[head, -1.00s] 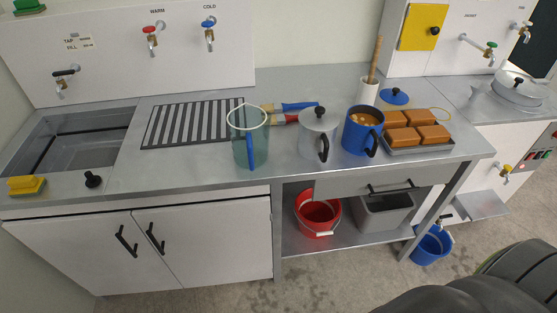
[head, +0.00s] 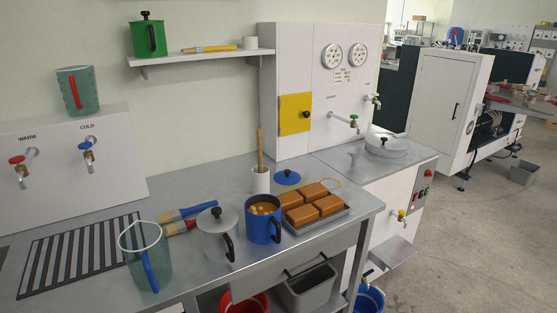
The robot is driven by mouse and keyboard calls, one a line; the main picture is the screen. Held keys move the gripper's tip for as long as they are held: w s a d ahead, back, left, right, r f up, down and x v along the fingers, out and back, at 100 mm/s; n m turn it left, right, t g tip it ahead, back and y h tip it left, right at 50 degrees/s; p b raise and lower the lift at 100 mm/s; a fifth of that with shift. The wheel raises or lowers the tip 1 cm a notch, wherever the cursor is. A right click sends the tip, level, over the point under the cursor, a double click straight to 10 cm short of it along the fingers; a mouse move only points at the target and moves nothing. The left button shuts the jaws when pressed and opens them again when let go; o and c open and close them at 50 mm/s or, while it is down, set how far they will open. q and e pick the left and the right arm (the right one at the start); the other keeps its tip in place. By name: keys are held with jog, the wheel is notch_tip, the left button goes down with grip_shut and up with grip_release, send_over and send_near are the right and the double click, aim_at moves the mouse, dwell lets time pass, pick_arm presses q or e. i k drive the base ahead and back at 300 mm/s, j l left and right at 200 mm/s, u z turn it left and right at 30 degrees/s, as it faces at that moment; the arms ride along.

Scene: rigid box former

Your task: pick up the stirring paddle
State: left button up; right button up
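The stirring paddle appears to be the wooden stick (head: 260,149) standing upright in a white cylindrical holder (head: 261,180) at the back of the steel counter. Only its shaft shows; its lower end is hidden inside the holder. The holder stands behind the blue pot (head: 263,222) and left of a blue lid (head: 288,177). Neither of my grippers is in the head view.
A lidded metal pot (head: 217,236), a clear jug (head: 145,262), brushes (head: 187,213) and a tray of brown blocks (head: 345,209) crowd the counter (head: 100,211). A wall shelf (head: 200,57) holds a green pot. A yellow panel (head: 295,115) is at the back.

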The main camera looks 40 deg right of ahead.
aim_at(259, 131)
jog(key=z, duration=1)
